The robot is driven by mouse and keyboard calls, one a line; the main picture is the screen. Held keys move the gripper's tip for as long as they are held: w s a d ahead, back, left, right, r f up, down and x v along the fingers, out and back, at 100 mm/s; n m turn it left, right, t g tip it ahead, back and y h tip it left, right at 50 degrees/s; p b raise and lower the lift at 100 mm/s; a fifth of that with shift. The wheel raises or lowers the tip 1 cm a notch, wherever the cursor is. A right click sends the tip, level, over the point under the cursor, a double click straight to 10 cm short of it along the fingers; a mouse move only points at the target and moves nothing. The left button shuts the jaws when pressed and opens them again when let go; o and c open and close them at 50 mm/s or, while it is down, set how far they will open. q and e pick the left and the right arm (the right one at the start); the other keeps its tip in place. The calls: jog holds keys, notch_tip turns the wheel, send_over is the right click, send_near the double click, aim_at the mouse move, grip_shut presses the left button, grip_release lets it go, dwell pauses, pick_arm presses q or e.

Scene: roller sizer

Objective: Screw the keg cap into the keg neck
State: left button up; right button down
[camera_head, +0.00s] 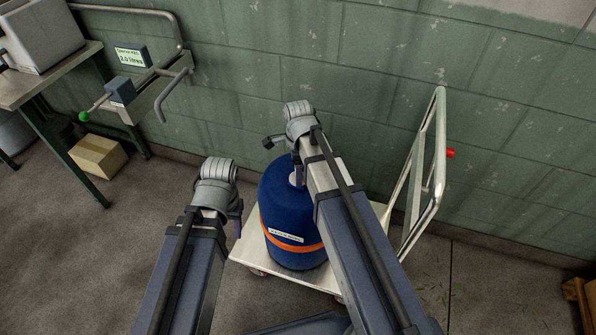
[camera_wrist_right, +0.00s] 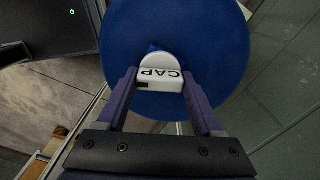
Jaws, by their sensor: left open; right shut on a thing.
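The blue keg (camera_head: 288,222) with an orange band stands upright on the white flat cart. The white keg cap (camera_wrist_right: 161,78), marked CAP, is between the fingers of my right gripper (camera_wrist_right: 161,84), which is shut on it. The cap is over the middle of the keg top (camera_wrist_right: 212,40); a bit of blue shows beside it. The neck is hidden under the cap, so I cannot tell how far the cap is seated. In the head view my right arm covers part of the keg's top. My left gripper (camera_head: 238,212) is open and empty, left of the keg.
The cart (camera_head: 254,250) has a metal push handle (camera_head: 428,165) at the right, near the green block wall. A table with a grey machine (camera_head: 40,32), a wall bracket with a small display (camera_head: 132,56) and a cardboard box (camera_head: 98,156) are at the left. The floor at front left is clear.

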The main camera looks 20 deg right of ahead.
jog(key=shift+s, duration=0.25)
jog(key=shift+m, duration=1.5)
grip_release()
jog(key=shift+w, duration=0.1)
jog(key=shift+r, duration=0.1)
notch_tip(320, 180, up, 7)
jog(key=p, duration=0.7)
jog(key=shift+w, duration=0.1)
